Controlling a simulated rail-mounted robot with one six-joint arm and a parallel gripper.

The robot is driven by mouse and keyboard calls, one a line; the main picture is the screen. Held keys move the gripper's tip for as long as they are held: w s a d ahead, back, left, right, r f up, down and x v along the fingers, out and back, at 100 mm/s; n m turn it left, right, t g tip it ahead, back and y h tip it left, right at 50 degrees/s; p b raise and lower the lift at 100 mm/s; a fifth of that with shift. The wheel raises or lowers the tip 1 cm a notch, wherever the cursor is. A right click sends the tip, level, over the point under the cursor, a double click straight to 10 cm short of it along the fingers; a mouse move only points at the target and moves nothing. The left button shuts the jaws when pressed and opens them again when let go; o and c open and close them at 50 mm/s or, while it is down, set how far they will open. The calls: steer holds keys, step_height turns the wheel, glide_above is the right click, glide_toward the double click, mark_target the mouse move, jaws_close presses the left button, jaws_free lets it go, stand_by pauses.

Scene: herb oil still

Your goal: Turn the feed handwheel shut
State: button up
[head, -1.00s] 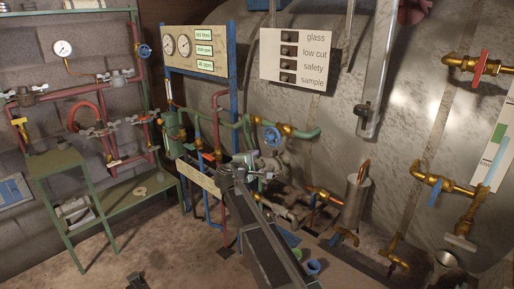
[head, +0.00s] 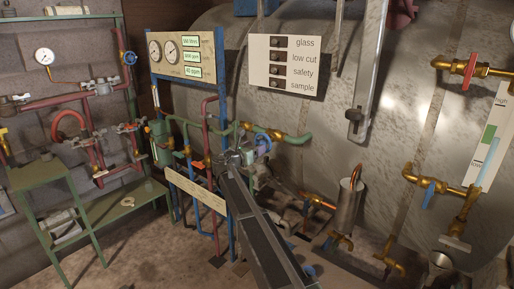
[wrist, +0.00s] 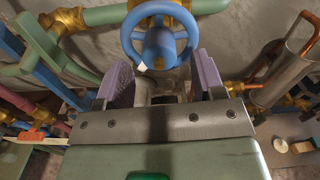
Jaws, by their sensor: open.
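A blue handwheel (head: 264,144) sits on a brass valve in the green pipe in front of the big tank. In the head view my gripper partly hides it. No label on the wheel can be read. In the wrist view the blue wheel (wrist: 160,42) is close, straight ahead at the top of the picture, with its hub in line with the gap between my fingers. My gripper (wrist: 163,70) is open, its two purple-grey pads apart with nothing held between them. I cannot tell whether a pad touches the rim. In the head view my gripper (head: 240,156) is beside the wheel.
Green pipe (head: 292,139) runs right of the wheel. A gauge panel (head: 187,58) and blue posts stand left. A metal cylinder with copper tube (head: 348,205) stands right. A green shelf stand (head: 110,205) is at left.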

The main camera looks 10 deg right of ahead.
steer(key=shift+x, duration=0.95)
steer(key=shift+c, duration=0.4)
steer(key=c, duration=0.9)
steer(key=shift+o, duration=0.2)
steer(key=shift+m, duration=0.3)
